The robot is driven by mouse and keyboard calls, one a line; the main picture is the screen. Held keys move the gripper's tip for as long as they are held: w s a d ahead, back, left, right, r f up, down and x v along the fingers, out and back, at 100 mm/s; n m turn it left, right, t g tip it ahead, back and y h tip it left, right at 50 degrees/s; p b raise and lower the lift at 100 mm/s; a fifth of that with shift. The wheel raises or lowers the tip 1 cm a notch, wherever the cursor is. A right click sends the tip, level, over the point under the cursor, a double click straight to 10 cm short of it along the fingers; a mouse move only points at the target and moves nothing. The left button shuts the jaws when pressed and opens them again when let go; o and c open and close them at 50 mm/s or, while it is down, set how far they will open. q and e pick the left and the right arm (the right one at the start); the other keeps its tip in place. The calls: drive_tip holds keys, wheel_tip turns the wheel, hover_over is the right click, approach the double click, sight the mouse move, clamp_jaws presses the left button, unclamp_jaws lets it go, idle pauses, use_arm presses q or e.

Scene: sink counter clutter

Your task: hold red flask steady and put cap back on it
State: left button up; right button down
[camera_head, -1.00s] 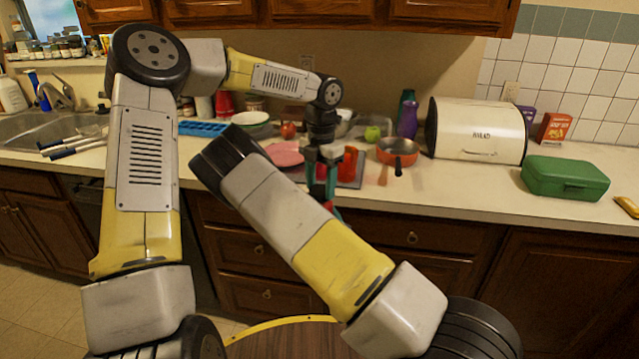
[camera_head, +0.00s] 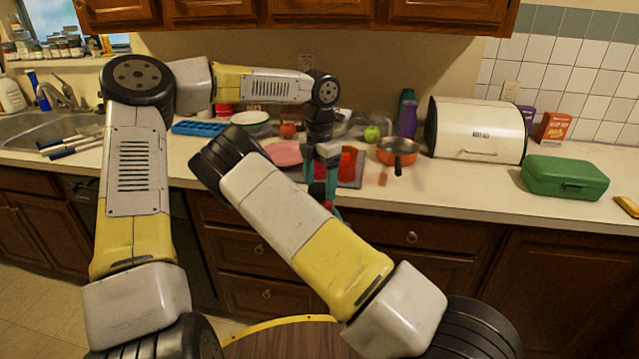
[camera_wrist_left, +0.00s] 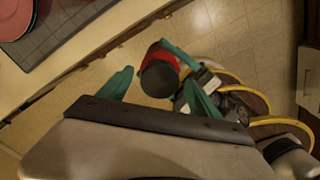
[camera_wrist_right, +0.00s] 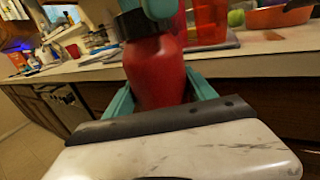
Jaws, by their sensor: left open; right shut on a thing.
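The red flask (camera_wrist_right: 158,72) stands roughly upright between the teal fingers of my right gripper (camera_wrist_right: 162,92), which is shut on it. The black cap (camera_wrist_right: 133,26) is at the top of the flask; I cannot tell whether it is fully seated. In the left wrist view the cap (camera_wrist_left: 159,79) shows as a dark disc with the red body behind it. My left gripper (camera_wrist_left: 158,88) is open, its fingers apart on either side of the cap. In the head view my left gripper (camera_head: 322,168) is above the flask, and my right arm hides most of the flask.
A red cup (camera_head: 349,163) stands on a dark mat behind the grippers. An orange pan (camera_head: 398,152), a purple bottle (camera_head: 407,119), a bread bin (camera_head: 478,130) and a green box (camera_head: 564,178) are to the right. The flask is in front of the counter edge, over the floor.

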use_arm(q)
drive_tip(key=shift+r, duration=2.3)
drive_tip(key=shift+c, duration=0.3)
